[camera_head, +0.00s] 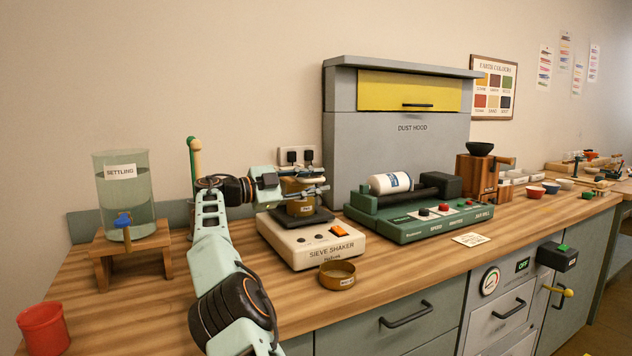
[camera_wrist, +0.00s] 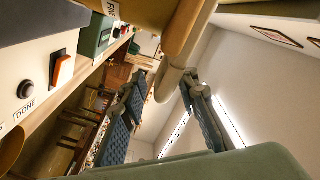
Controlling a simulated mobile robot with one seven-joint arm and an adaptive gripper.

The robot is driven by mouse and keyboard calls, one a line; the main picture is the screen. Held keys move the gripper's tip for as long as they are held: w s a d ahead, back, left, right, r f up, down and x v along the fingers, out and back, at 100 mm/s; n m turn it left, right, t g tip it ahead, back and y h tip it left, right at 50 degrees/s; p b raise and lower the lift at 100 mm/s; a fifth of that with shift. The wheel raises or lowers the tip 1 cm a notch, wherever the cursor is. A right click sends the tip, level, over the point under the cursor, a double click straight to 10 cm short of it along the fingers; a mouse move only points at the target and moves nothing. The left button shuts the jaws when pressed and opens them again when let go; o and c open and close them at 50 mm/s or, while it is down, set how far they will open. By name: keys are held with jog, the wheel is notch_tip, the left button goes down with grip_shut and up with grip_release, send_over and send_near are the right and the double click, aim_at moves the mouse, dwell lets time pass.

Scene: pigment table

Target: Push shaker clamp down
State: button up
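The cream sieve shaker (camera_head: 310,250) stands on the wooden bench with a brass sieve stack (camera_head: 300,207) on its dark plate. The clamp is at the top of the stack, partly hidden by my gripper, so its exact height is hard to tell. My gripper (camera_head: 325,189) is level with the upper part of the stack, its fingers pointing right. In the wrist view my gripper (camera_wrist: 166,88) has its two blue-padded fingers apart. A tan bar with a pale rounded end (camera_wrist: 172,80) shows near the gap; whether the fingers touch it is unclear.
A small brass pan (camera_head: 337,275) sits before the shaker. The green jar mill (camera_head: 420,215) with a white jar is at right, the grey dust hood (camera_head: 400,150) behind. A settling tank (camera_head: 124,195) on a stand and red cup (camera_head: 43,328) are left.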

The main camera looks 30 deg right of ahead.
jog(key=shift+a, duration=0.15)
jog(key=a, duration=0.7)
jog(key=shift+w+a, duration=0.15)
jog(key=shift+w, duration=0.05)
